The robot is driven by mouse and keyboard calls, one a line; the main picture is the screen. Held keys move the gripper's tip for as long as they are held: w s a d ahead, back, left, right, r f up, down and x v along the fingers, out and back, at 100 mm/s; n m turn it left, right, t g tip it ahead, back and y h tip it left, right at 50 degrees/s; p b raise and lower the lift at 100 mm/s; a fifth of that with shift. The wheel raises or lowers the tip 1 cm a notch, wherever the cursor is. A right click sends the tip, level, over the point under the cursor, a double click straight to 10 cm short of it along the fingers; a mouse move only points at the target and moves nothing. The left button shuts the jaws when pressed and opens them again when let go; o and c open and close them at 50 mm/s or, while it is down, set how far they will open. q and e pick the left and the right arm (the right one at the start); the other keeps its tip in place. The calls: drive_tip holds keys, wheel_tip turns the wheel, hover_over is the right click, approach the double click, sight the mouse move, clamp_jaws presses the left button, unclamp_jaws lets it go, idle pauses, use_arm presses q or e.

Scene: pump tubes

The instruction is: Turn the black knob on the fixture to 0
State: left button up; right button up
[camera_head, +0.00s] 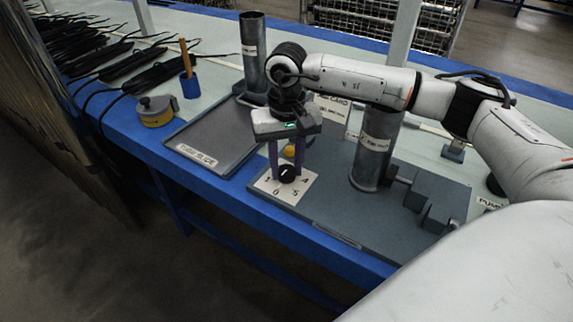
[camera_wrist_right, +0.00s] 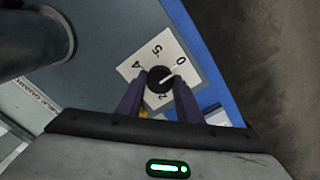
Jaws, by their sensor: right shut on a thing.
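The black knob (camera_head: 289,174) sits on a white dial plate (camera_head: 270,189) at the front left of the grey fixture base. My right gripper (camera_head: 287,169) points down over it, with its two purple fingers on either side, shut on the knob. In the right wrist view, the knob (camera_wrist_right: 158,80) lies between the fingertips of my right gripper (camera_wrist_right: 156,87). A white line on the knob points up and right, roughly toward the printed 0; exact alignment is hard to tell. The digits 4 and 5 show farther left. My left gripper is not in view.
A grey vertical cylinder (camera_head: 374,151) stands on the fixture base (camera_head: 340,215) right of the knob. A small yellow ball-like part (camera_head: 289,151) is behind it. A grey tray (camera_head: 215,141), another tall cylinder (camera_head: 253,55) and a yellow round container (camera_head: 156,112) are left.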

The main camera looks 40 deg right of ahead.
sight(286, 170)
drive_tip(key=o, duration=1)
drive_tip(key=shift+o, duration=0.2)
use_arm(q)
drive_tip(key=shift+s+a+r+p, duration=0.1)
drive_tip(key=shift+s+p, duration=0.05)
drive_tip(key=shift+p, duration=0.75)
use_arm(e)
wheel_tip(286, 170, up, 10)
drive_tip(key=shift+r, duration=0.2)
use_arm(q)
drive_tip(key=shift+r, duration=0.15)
